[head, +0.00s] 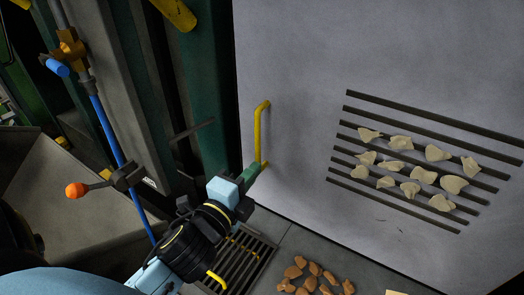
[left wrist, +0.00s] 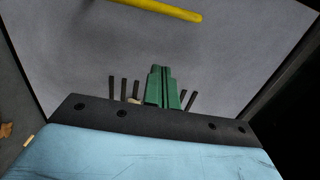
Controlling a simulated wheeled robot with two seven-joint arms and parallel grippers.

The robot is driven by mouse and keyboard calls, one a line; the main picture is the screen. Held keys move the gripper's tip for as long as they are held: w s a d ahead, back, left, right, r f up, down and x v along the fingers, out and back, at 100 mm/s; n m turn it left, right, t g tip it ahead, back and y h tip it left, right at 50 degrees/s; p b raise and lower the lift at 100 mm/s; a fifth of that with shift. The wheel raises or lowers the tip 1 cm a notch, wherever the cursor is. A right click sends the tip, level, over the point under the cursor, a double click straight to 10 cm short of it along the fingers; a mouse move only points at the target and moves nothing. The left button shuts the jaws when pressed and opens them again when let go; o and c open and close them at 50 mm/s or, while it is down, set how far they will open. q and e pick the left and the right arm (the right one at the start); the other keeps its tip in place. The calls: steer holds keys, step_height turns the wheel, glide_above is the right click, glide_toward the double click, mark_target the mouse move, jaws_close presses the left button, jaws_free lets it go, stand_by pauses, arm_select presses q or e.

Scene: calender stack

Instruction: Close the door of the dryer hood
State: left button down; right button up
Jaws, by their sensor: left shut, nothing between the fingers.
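The dryer hood door appears to be the large grey panel (head: 300,60) filling the right of the head view; it also fills the left wrist view (left wrist: 90,50). A yellow bar handle (head: 258,135) stands near its left edge and shows at the top of the left wrist view (left wrist: 165,9). My left gripper (head: 258,169) has green fingers, shut and empty. In the head view its tips are beside the handle's lower end; I cannot tell whether they touch the handle or panel. In the left wrist view the fingers (left wrist: 160,68) lie below the handle. My right gripper is not in view.
Dark slots (head: 440,112) cross the panel, with several pale chips (head: 437,153) over them. Several brown lumps (head: 310,275) lie on the floor below, beside a dark grate (head: 240,262).

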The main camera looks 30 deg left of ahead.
arm_select(q)
steer(key=w+a+p, duration=0.1)
steer(key=w+a, duration=0.3)
steer(key=w, duration=0.6)
steer(key=shift+w+a+p, duration=0.15)
steer(key=shift+p, duration=0.15)
steer(key=shift+r, duration=0.1)
steer(key=a+p, duration=0.1)
steer(key=a, duration=0.3)
steer(key=shift+a, duration=0.2)
steer(key=shift+d, duration=0.1)
